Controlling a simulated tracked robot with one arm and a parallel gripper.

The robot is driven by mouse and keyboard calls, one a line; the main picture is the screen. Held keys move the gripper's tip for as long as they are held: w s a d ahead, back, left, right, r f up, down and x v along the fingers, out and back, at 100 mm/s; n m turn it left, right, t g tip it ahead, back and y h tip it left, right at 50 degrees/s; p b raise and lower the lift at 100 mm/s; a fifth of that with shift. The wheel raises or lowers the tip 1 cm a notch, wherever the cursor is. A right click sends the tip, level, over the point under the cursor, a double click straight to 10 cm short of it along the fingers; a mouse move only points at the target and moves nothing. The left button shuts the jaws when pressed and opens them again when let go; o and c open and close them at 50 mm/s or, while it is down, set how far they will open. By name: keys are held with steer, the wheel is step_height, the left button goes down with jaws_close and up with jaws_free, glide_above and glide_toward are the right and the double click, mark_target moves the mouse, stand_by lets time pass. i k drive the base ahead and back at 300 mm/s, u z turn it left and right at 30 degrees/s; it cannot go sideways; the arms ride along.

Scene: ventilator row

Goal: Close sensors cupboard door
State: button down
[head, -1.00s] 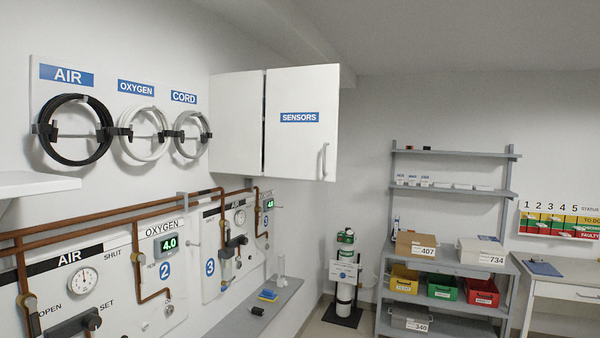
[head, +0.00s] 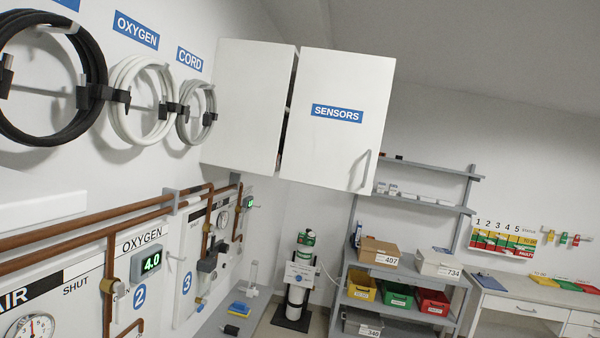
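The white sensors cupboard (head: 250,108) hangs on the left wall, in the upper middle of the head view. Its door (head: 330,145) carries a blue SENSORS label (head: 337,113) and a grey bar handle (head: 366,168) near its lower right corner. The door stands slightly open: a dark narrow gap shows along its left edge, between it and the cupboard's side. What is inside is hidden. My gripper is not in view.
Black and white hose coils (head: 142,100) hang left of the cupboard. Copper pipes (head: 95,232) and valve panels run below. A grey shelf rack (head: 415,203) with boxes and a green-topped cylinder (head: 298,285) stand beyond. Floor shows only in a small patch near the cylinder.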

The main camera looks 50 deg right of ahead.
mark_target(340, 101)
steer(key=z, duration=0.25)
steer(key=i, duration=1.1)
steer(key=z, duration=0.6)
